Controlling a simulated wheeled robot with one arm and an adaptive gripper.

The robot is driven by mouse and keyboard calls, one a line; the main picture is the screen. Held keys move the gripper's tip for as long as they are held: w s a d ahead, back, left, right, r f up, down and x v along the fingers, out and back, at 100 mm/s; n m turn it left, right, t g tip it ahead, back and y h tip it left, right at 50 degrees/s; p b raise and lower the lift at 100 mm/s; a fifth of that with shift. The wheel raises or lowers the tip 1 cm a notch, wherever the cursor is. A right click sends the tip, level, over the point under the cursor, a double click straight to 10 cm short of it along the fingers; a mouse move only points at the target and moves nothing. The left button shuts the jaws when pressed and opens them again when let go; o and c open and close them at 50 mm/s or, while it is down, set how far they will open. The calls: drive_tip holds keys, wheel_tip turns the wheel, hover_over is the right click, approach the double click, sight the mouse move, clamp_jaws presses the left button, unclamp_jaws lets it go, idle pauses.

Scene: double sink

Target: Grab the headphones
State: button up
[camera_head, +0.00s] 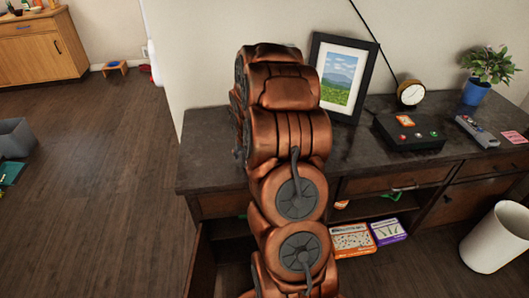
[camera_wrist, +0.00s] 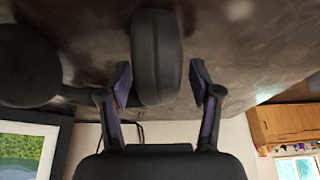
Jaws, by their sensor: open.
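The black headphones show in the wrist view as one ear cup (camera_wrist: 156,55) at the top middle and another dark rounded part (camera_wrist: 28,65) at the left, apparently the other cup. They are over the dark desktop. My gripper (camera_wrist: 161,80) is open, with one fingertip on each side of the middle cup. The left fingertip is very close to the cup or touching it; I cannot tell which. A gap shows between the cup and the right fingertip. In the head view my arm hides both the headphones and my gripper.
A framed landscape picture (camera_head: 342,77) leans on the wall beside my arm. To the right on the dark desk (camera_head: 220,150) stand a black box with buttons (camera_head: 408,131), a round lamp or clock (camera_head: 411,93), a remote (camera_head: 475,131) and a potted plant (camera_head: 477,92). A white bin (camera_head: 495,237) stands on the floor.

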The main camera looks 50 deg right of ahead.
drive_tip(key=shift+f, duration=0.1)
clamp_jaws()
idle(0.5)
